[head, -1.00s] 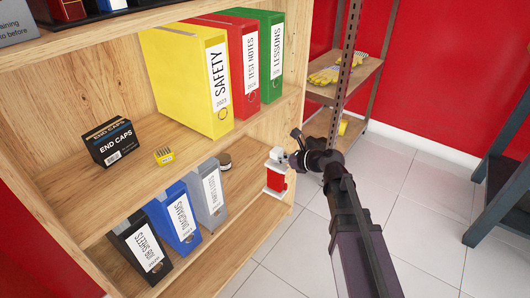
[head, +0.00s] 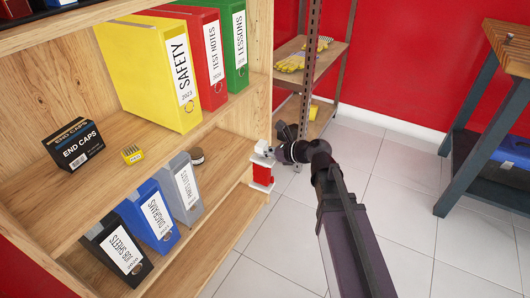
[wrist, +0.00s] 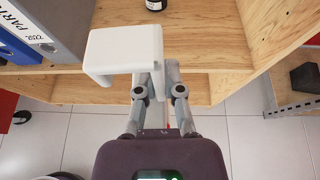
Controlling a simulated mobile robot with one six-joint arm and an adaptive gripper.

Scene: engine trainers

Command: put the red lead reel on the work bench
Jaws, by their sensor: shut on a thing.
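The red lead reel (head: 262,173), a red body between white end pieces, hangs upright at the right front edge of the wooden shelf unit, off the floor. My gripper (head: 268,152) is shut on its white top. In the wrist view the reel's white top (wrist: 125,50) shows in front of the fingers (wrist: 160,88); its red body is hidden there. The work bench (head: 513,42), with a wooden top and dark blue legs, stands at the right and is partly cut off by the picture edge.
A metal rack with yellow gloves (head: 290,64) stands behind. Clear tiled floor (head: 395,190) lies between shelf and bench. A blue crate (head: 512,150) is under the bench.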

